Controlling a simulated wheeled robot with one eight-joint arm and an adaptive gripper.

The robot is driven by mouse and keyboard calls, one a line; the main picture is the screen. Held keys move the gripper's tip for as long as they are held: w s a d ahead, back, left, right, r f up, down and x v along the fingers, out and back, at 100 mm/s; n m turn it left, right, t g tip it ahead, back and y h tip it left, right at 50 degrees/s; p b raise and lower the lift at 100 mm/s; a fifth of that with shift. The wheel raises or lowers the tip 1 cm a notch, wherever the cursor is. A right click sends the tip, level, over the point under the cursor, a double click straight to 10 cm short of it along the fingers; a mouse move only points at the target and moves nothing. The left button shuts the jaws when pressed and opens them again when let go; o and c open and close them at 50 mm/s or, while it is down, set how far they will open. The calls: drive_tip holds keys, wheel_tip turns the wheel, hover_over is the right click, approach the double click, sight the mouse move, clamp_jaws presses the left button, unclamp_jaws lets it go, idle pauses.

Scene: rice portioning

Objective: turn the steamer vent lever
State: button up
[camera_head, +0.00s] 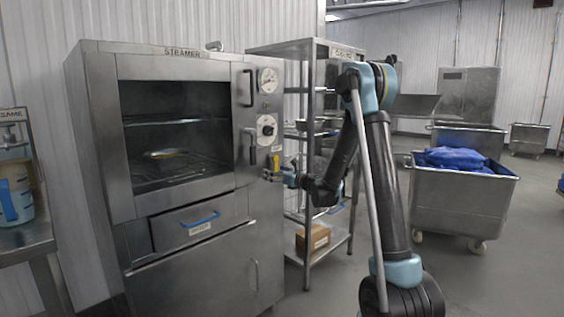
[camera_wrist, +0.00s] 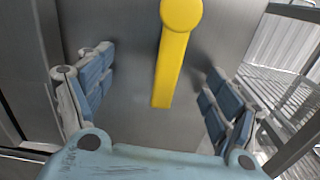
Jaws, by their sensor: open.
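The steamer (camera_head: 165,170) is a steel cabinet with a glass window. Its yellow vent lever (camera_head: 275,162) is on the right of the front, below the dial. In the wrist view the lever (camera_wrist: 172,60) hangs down from a round yellow hub, with its free end at the bottom. My gripper (camera_head: 284,179) is at the steamer's front by the lever. In the wrist view my gripper (camera_wrist: 157,95) is open, with one blue-padded finger left of the lever and one right of it. Neither finger touches the lever.
A gauge (camera_head: 268,80) and a dial (camera_head: 266,130) sit above the lever. A steel rack (camera_head: 318,60) stands just right of the steamer, holding a cardboard box (camera_head: 313,239). A wheeled steel bin (camera_head: 462,205) with blue bags is further right. A side table (camera_head: 25,236) stands at left.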

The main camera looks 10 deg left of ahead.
drive_tip(key=v, duration=0.8)
idle(0.7)
drive_tip(key=shift+s, duration=0.1)
